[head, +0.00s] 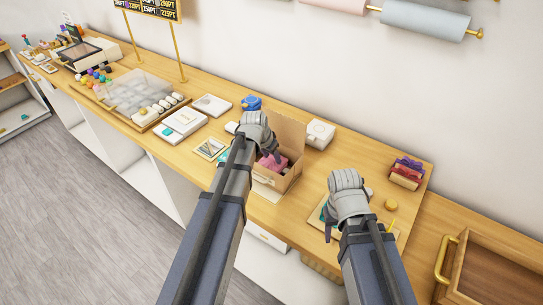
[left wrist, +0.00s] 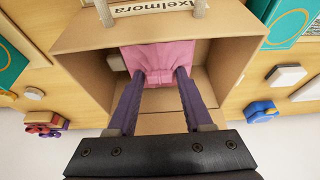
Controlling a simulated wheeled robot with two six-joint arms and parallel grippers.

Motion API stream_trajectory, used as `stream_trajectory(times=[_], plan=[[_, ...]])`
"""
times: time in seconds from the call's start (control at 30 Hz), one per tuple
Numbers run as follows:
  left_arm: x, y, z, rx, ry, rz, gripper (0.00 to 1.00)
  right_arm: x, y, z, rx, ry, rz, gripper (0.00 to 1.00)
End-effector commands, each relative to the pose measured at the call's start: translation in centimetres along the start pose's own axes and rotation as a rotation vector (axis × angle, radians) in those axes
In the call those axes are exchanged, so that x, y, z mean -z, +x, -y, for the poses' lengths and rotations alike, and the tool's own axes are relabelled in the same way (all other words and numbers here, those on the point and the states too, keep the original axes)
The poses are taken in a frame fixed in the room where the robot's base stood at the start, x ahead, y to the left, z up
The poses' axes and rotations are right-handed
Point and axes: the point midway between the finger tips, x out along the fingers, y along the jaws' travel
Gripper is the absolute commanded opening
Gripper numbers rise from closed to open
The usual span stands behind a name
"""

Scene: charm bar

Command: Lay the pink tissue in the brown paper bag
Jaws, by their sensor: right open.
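The brown paper bag (head: 291,183) stands open on the counter, with a printed label on its near side. In the left wrist view I look down into the bag (left wrist: 232,60). The pink tissue (head: 271,162) is inside the bag's opening and shows in the left wrist view (left wrist: 158,58), bunched between the fingertips. My left gripper (left wrist: 160,75) reaches down into the bag and is shut on the tissue. The tissue's underside is hidden. My right gripper (head: 329,232) is open and empty, right of the bag, low over the counter.
A white box (head: 319,134) stands behind the bag and a blue item (head: 251,102) behind left. White boxes and a clear-topped display tray (head: 133,97) lie further left. A stack of red and purple pieces (head: 407,172) and a wooden tray (head: 490,275) are at right.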

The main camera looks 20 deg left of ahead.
Motion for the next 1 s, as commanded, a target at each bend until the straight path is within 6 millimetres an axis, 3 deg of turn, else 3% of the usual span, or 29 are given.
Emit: stream_trajectory(times=[0.47, 1.0], plan=[[0.1, -0.2, 0.0, 0.0, 0.0, -0.002, 0.51, 0.0, -0.2, 0.0, 0.0, 0.0, 0.0, 0.5], [1.1, -2.6, 0.0, 0.001, 0.0, -0.002, 0.51, -0.2, -2.8, -0.3, 0.0, 0.0, 0.0, 0.5]])
